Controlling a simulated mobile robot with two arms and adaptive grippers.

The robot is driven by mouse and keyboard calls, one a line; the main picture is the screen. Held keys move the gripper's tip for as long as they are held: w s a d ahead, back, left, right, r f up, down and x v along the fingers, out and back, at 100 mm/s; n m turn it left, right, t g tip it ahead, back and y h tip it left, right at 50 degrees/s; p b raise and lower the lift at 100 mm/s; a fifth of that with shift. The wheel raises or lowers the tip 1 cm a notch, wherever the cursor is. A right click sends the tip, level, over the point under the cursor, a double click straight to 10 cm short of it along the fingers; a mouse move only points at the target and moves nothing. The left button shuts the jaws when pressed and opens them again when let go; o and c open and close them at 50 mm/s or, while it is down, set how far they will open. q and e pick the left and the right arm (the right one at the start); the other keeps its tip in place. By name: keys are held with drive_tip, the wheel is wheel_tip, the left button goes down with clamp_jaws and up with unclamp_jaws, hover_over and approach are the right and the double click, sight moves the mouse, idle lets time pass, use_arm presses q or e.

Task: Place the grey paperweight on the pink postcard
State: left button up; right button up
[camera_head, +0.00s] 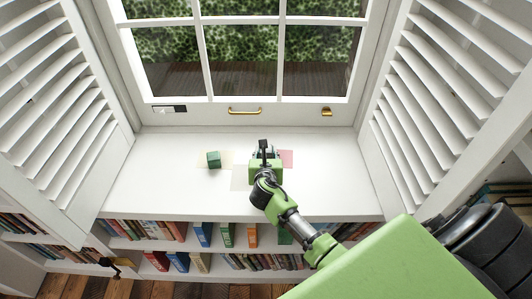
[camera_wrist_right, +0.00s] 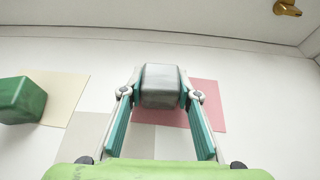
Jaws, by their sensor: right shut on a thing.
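In the right wrist view, the grey paperweight (camera_wrist_right: 161,86) is a rounded block between the fingertips of my right gripper (camera_wrist_right: 161,90), which is shut on it. The pink postcard (camera_wrist_right: 205,118) lies on the white sill behind and below the paperweight, and extends to its right. I cannot tell whether the paperweight touches the card. In the head view, my right gripper (camera_head: 265,153) is over the sill, and the pink postcard (camera_head: 287,158) shows at its right side. The paperweight is mostly hidden there. My left gripper is not in view.
A green block (camera_head: 213,159) sits on a cream card (camera_head: 228,157) to the left. A pale grey card (camera_head: 241,178) lies between the cream and pink cards. The white sill (camera_head: 150,185) has free room on both sides. Louvred shutters flank it, and a window stands behind.

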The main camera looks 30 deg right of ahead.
drive_tip(key=o, duration=1.3)
drive_tip(key=shift+f, duration=0.1)
drive_tip(key=shift+r, duration=0.2)
drive_tip(key=p+v, duration=0.1)
drive_tip(key=v, duration=1.1)
drive_tip(key=shift+s, duration=0.1)
